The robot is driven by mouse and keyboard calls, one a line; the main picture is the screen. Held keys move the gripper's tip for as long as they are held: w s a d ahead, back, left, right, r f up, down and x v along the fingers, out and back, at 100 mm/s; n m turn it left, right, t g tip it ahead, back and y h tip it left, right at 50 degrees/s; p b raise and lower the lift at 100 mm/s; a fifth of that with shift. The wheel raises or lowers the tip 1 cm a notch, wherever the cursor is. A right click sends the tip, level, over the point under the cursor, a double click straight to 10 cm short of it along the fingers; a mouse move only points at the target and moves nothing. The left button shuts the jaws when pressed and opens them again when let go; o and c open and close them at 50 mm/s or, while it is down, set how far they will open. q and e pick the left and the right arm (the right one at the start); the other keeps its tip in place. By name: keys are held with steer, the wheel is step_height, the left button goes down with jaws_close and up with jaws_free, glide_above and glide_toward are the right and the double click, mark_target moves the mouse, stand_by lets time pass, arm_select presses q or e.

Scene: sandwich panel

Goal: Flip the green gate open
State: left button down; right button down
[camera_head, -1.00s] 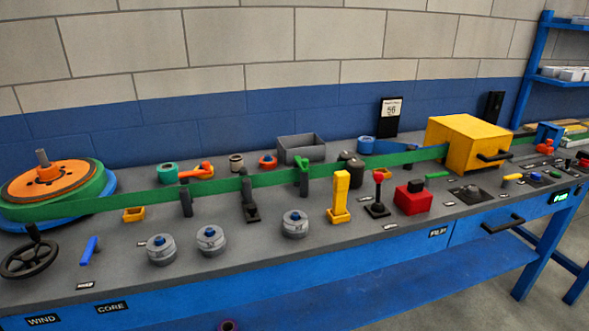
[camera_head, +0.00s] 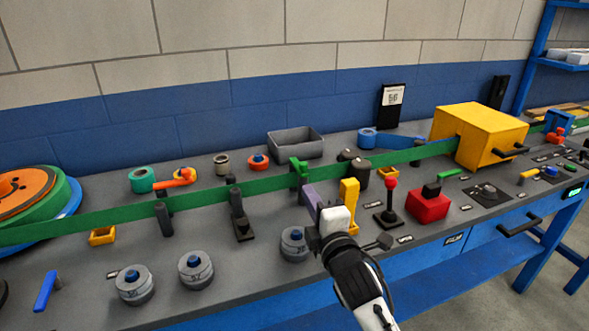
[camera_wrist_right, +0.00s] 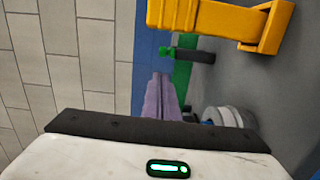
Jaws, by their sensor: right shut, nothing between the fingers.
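The green gate (camera_head: 300,172) is a small green bracket on a dark post, standing at the green film band (camera_head: 265,185) in the middle of the bench. It also shows in the right wrist view (camera_wrist_right: 166,52), sticking out to the left of the dark post. My right gripper (camera_head: 309,194) has pale purple fingers, shut and empty, pointing up toward the gate from in front and a little to its right. In the right wrist view the fingertips (camera_wrist_right: 159,78) are close to the gate, but I cannot tell whether they touch. My left gripper is out of view.
A yellow post (camera_head: 349,201) stands just right of my right gripper. A grey weight (camera_head: 293,242) lies close to its left. A red-knobbed lever (camera_head: 390,205) and a red box (camera_head: 430,206) stand farther right. A grey bin (camera_head: 296,147) is behind the gate.

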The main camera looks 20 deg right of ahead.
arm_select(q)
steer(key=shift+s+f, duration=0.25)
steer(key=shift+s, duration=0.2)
arm_select(e)
steer(key=w, duration=0.9)
steer(key=shift+w+d, duration=0.25)
steer(key=shift+w, duration=0.1)
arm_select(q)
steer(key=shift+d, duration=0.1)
arm_select(e)
steer(key=shift+a+f, duration=0.1)
